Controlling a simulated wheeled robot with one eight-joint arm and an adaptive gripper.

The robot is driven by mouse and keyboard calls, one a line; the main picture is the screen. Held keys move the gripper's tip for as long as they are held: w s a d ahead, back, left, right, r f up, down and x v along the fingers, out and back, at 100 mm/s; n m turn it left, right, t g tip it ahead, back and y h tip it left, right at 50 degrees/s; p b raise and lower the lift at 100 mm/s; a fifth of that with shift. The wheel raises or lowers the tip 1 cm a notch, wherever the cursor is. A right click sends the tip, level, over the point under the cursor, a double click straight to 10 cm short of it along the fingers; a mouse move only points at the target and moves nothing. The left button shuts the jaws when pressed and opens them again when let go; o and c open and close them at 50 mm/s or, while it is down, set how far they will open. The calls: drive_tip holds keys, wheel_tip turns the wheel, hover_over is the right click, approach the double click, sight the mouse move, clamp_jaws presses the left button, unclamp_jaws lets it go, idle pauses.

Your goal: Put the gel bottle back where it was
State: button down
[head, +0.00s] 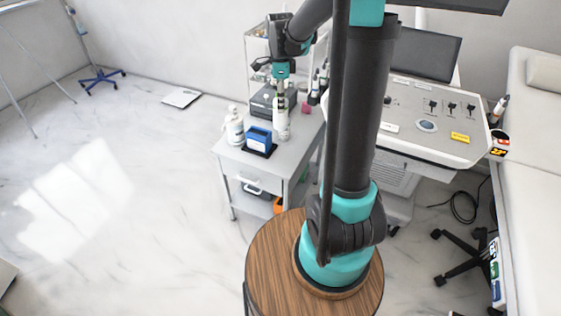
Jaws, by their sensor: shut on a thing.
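The gel bottle (282,124), a slim white bottle, is under my gripper (281,100) at the right side of the grey cart top (229,153). My gripper points straight down and is shut on its upper part. The bottle looks upright; whether its base touches the cart top or hangs just above it I cannot tell. Another white bottle with a pump top (235,127) stands at the cart's left side, apart from my gripper.
A blue box on a dark tray (258,140) stands between the two bottles. A dark grey device (263,100) and dark bottles are behind. A control console (440,143) is at right. The front cart edge looks clear.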

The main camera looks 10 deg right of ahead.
wheel_tip(320, 180, down, 20)
idle(0.6)
drive_tip(key=c, duration=0.8)
unclamp_jaws()
